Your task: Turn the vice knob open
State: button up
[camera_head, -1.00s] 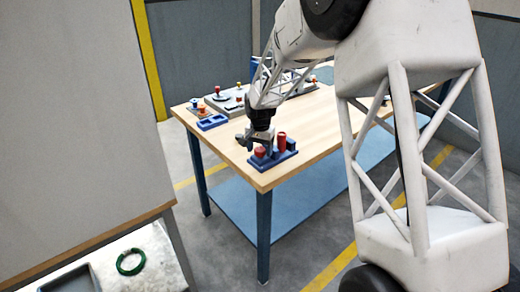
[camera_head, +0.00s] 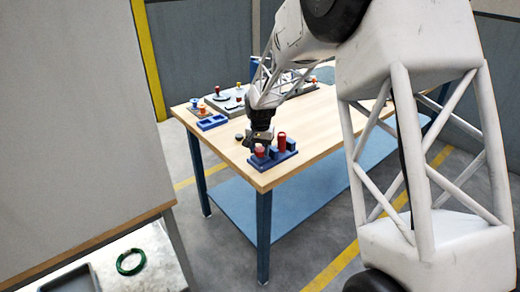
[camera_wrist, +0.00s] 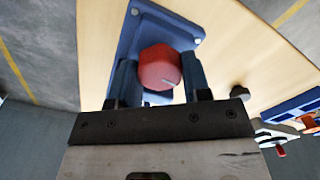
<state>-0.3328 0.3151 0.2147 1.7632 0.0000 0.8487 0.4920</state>
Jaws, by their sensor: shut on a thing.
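The blue vice (camera_head: 289,156) stands near the front corner of the wooden table. Its red knob (camera_head: 259,151) is at the left end, with a taller red cylinder (camera_head: 282,141) further right on the vice. My gripper (camera_head: 260,144) is at the knob, pointing down. In the wrist view the red knob (camera_wrist: 159,68) sits between the two fingers of my gripper (camera_wrist: 160,76), which are shut on it. A white mark shows on the knob's face. The blue vice plate (camera_wrist: 186,20) shows behind it. The taller red cylinder is not clearly seen in the wrist view.
A blue tray (camera_head: 212,123) and several small coloured-knob fixtures lie farther back on the table (camera_head: 318,130). A small dark round object (camera_head: 239,137) lies left of my gripper. A green coil (camera_head: 131,262) rests on a separate surface at the lower left.

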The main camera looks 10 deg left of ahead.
jog(key=shift+n, duration=1)
jog(key=o, duration=0.9)
jog(key=shift+m, duration=0.4)
